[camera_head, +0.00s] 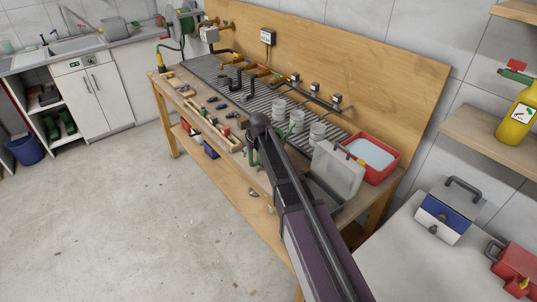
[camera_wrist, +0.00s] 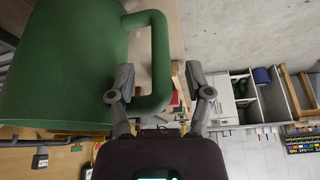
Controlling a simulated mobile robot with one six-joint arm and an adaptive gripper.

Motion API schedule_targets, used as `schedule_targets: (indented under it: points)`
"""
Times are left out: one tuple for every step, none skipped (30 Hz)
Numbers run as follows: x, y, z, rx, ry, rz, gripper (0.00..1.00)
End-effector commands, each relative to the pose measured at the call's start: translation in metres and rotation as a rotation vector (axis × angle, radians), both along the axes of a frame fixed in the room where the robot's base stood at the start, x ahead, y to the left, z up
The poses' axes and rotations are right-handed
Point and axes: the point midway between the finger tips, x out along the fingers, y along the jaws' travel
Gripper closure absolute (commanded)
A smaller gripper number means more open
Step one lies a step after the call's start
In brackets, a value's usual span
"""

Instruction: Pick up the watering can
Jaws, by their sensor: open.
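The green watering can (camera_wrist: 65,65) fills the left of the wrist view, with its looped handle (camera_wrist: 161,60) reaching toward the middle. My gripper (camera_wrist: 160,74) is open, with one finger on each side of the handle's outer bar. The left finger is at the loop's opening and the right finger is outside it. A gap shows between the bar and the right finger; I cannot tell whether the left finger touches. In the head view my arm hides the gripper and most of the can; only slivers of green show beside the arm.
The wooden workbench (camera_head: 220,135) holds pale jars (camera_head: 317,133), a clear-lidded case (camera_head: 337,170) and a red basin (camera_head: 372,158) close to my arm. Small fittings lie farther left. A backboard (camera_head: 340,60) rises behind. The floor (camera_head: 120,200) at left is open.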

Motion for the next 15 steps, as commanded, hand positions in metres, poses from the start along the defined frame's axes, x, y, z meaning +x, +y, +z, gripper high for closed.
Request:
schedule_targets:
  points:
    - [0.0023, 0.0009, -0.0078, 0.0, 0.0, 0.0, 0.35]
    - [0.003, 0.0012, -0.0096, 0.0, 0.0, 0.0, 0.35]
    - [0.0039, 0.0017, -0.0119, 0.0, 0.0, 0.0, 0.35]
    - [0.0045, 0.002, -0.0132, 0.0, 0.0, 0.0, 0.35]
    - [0.005, 0.0022, -0.0145, 0.0, 0.0, 0.0, 0.35]
    - [0.0056, 0.0025, -0.0158, 0.0, 0.0, 0.0, 0.35]
    - [0.0059, 0.0026, -0.0165, 0.0, 0.0, 0.0, 0.35]
    - [0.0062, 0.0027, -0.017, 0.0, 0.0, 0.0, 0.35]
    - [0.0064, 0.0028, -0.0174, 0.0, 0.0, 0.0, 0.35]
    - [0.0066, 0.0029, -0.0176, 0.0, 0.0, 0.0, 0.35]
    - [0.0065, 0.003, -0.0176, 0.0, 0.0, 0.0, 0.35]
    - [0.0066, 0.003, -0.0175, 0.0, 0.0, 0.0, 0.35]
    - [0.0065, 0.003, -0.0174, 0.0, 0.0, 0.0, 0.35]
    - [0.0066, 0.003, -0.0172, 0.0, 0.0, 0.0, 0.35]
    - [0.0065, 0.003, -0.0171, 0.0, 0.0, 0.0, 0.35]
